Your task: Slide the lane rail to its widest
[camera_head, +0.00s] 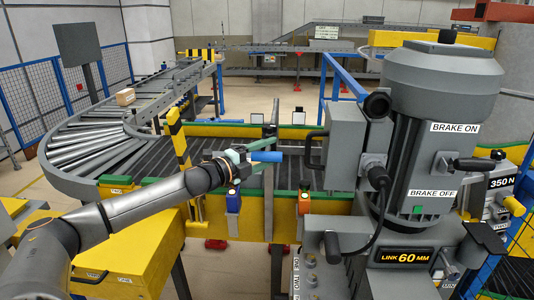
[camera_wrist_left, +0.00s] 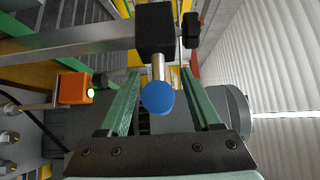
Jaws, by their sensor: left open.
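A blue round knob (camera_wrist_left: 158,97) on a short metal rod sticks out of a black block (camera_wrist_left: 155,28) in the left wrist view. The block sits on a grey metal bar (camera_wrist_left: 70,47), which looks like the lane rail. In the head view the blue knob (camera_head: 266,156) shows beside my left gripper (camera_head: 252,163), above the conveyor's near side. My left gripper (camera_wrist_left: 160,75) is open, its two green fingers on either side of the knob and rod, with visible gaps. The rail is mostly hidden in the head view. My right gripper is not in view.
A large grey motor housing (camera_head: 440,80) with brake labels stands close on the right. A yellow-black striped post (camera_head: 177,135) rises left of my gripper. A curved roller conveyor (camera_head: 85,140) carries a small carton (camera_head: 125,97). An orange sensor (camera_wrist_left: 75,88) sits beside the fingers.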

